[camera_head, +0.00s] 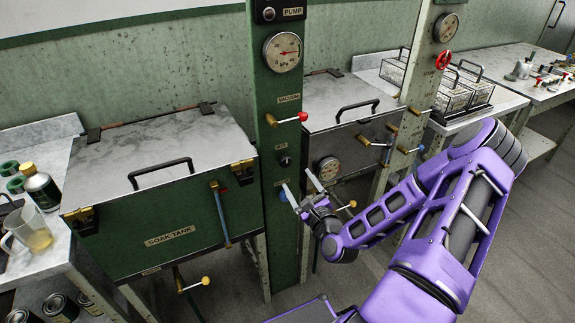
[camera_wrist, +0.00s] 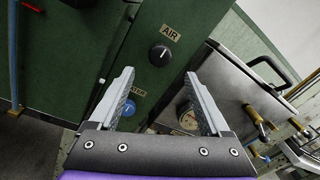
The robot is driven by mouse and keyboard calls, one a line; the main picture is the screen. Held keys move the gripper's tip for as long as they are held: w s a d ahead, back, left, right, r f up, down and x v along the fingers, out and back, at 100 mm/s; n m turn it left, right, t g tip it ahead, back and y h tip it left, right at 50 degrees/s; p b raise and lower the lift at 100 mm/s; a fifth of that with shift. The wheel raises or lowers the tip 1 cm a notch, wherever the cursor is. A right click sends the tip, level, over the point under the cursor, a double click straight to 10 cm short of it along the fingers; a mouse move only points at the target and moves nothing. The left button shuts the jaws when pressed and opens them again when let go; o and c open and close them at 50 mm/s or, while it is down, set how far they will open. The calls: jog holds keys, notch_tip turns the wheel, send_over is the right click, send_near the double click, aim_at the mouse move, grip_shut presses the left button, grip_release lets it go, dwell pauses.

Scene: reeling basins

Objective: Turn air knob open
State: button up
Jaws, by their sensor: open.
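The air knob (camera_wrist: 160,55) is a round black knob with a small white mark, on a green panel just below the AIR label (camera_wrist: 171,33) in the wrist view. In the head view the air knob (camera_head: 284,160) sits on the green column, below the red-ended vacuum lever. My gripper (camera_head: 298,182) is open and empty, a little below the knob in the head view. In the wrist view my gripper (camera_wrist: 160,75) has its fingertips spread to either side below the knob, apart from it.
A blue water knob (camera_wrist: 130,106) lies below the air knob, partly behind the left finger. The vacuum lever (camera_head: 287,119) sticks out above. The soak tank (camera_head: 165,205) stands left of the column, and another metal-lidded tank (camera_head: 335,100) stands right.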

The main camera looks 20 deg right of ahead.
aim_at(287, 164)
jog(key=w, duration=0.8)
jog(key=shift+w+d, duration=0.2)
jog(key=shift+w, duration=0.2)
grip_shut()
